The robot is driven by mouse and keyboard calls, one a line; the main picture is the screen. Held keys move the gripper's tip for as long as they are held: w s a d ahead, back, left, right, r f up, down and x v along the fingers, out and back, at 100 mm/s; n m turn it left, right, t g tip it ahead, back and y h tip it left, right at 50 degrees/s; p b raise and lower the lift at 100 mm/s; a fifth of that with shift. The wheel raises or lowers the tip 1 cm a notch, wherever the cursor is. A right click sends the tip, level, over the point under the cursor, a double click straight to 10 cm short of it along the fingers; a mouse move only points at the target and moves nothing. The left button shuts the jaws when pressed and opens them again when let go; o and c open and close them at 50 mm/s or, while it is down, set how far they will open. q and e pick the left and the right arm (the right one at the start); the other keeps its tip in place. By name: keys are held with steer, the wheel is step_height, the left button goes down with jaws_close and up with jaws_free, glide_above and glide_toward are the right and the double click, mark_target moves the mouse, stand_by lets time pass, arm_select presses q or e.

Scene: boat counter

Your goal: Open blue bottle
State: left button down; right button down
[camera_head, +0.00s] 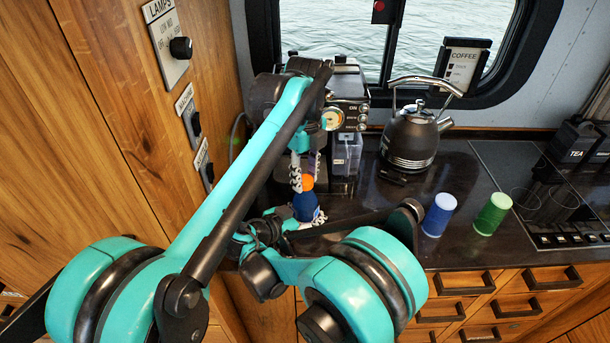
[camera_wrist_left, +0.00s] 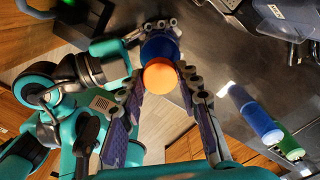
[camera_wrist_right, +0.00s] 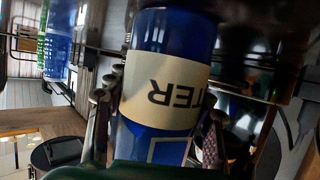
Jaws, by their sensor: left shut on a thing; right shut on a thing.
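The blue bottle (camera_head: 306,208) stands upright at the counter's left, with an orange cap (camera_head: 307,183) on top. The left wrist view shows the cap (camera_wrist_left: 161,76) from above, over the blue body (camera_wrist_left: 158,48). My left gripper (camera_wrist_left: 161,80) reaches down from above, its fingers on both sides of the cap. My right gripper (camera_wrist_right: 158,115) is shut around the bottle's body from the side. In the right wrist view the body (camera_wrist_right: 172,45) carries a cream label (camera_wrist_right: 160,90) with letters upside down. My arms partly cover the bottle in the head view.
A blue cup (camera_head: 438,215) and a green cup (camera_head: 492,214) stand to the right. A kettle (camera_head: 411,135) and a coffee machine (camera_head: 347,100) stand behind. A wooden wall (camera_head: 110,120) closes the left side. The dark counter between bottle and cups is crossed by my right arm.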

arm_select(q)
steer(key=n, duration=2.7)
steer(key=shift+r, duration=0.1)
steer(key=n, duration=0.8)
